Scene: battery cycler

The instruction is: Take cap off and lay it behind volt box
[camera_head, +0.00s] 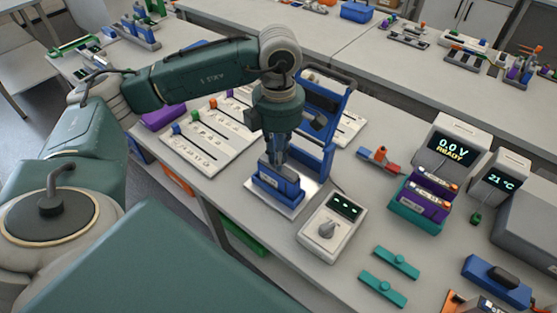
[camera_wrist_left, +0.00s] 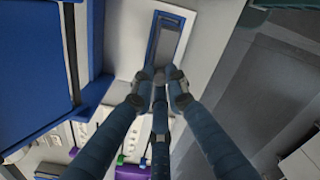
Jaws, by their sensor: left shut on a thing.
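My left gripper (camera_head: 277,158) points straight down over a blue block (camera_head: 281,190) on a pale plate in front of a blue frame. It is shut on a small grey piece, apparently the cap, at the top of the block; the fingers hide most of it. In the left wrist view the fingertips (camera_wrist_left: 160,88) close together at the near end of the blue block (camera_wrist_left: 178,22). The volt box (camera_head: 457,146), a grey box reading "0.0 V READY", stands at the right. The table behind it is partly hidden. My right gripper is out of view.
The blue upright frame (camera_head: 318,122) stands close behind my left gripper. A grey meter with a knob (camera_head: 331,227) lies to its right. A teal holder with purple cells (camera_head: 419,212) fronts the volt box. A temperature box (camera_head: 500,180) stands beside it. Teal bars (camera_head: 397,262) lie in front.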

